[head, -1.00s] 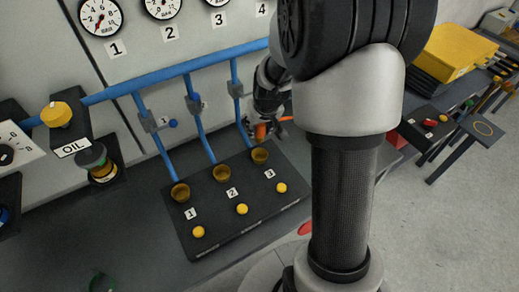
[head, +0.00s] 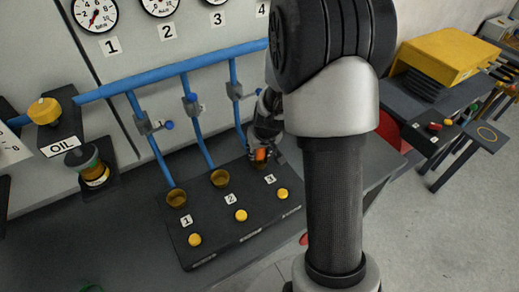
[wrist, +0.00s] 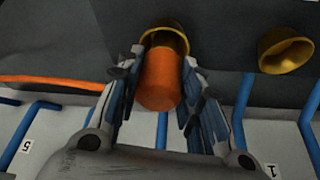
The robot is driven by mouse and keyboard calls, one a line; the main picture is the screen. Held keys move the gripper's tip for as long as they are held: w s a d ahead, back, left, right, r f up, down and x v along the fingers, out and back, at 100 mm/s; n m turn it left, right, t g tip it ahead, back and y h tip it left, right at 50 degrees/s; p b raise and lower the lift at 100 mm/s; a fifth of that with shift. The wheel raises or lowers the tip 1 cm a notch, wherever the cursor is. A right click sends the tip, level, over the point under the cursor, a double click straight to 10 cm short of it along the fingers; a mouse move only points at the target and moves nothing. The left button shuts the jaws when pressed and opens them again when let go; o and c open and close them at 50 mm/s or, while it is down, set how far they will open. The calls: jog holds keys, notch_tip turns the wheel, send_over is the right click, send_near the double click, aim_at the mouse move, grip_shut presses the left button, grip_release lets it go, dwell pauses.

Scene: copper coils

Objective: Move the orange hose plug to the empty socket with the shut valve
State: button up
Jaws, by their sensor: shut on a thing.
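My gripper (wrist: 160,95) is shut on the orange hose plug (wrist: 160,80), with a finger on each side of it. The plug's far end meets or overlaps a brass socket (wrist: 165,28) in the wrist view; I cannot tell how deep it sits. In the head view the orange plug (head: 261,154) is at the socket by label 3, mostly hidden by my gripper (head: 264,150). Sockets 1 (head: 176,197) and 2 (head: 219,178) are empty. Blue pipes with grey valves run behind; the valve on pipe 1 (head: 148,125) has a blue handle knob out to the side.
Yellow buttons (head: 241,216) stand in front of the sockets on the dark panel. An oil unit (head: 90,165) is at the left. An orange hose (wrist: 50,82) crosses the left of the wrist view. A yellow case (head: 445,50) is on a bench at the right.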

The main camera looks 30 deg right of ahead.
jog(key=shift+f, duration=0.3)
jog(key=o, duration=1.2)
jog(key=shift+c, duration=0.2)
jog(key=shift+r, duration=0.1)
jog(key=shift+r, duration=0.25)
jog(key=s+a+r+n+p, duration=0.15)
jog(key=s+a+r, duration=0.4)
jog(key=r, duration=0.55)
jog(key=s+a+r+p, duration=0.35)
jog(key=s+r, duration=0.25)
jog(key=r, duration=0.4)
jog(key=s+a+r, duration=0.2)
jog(key=s, duration=0.5)
jog(key=s+a+r+y, duration=0.1)
jog(key=s+a+r, duration=0.2)
jog(key=s, duration=0.4)
jog(key=shift+s+r+n, duration=0.15)
jog(key=shift+n, duration=0.3)
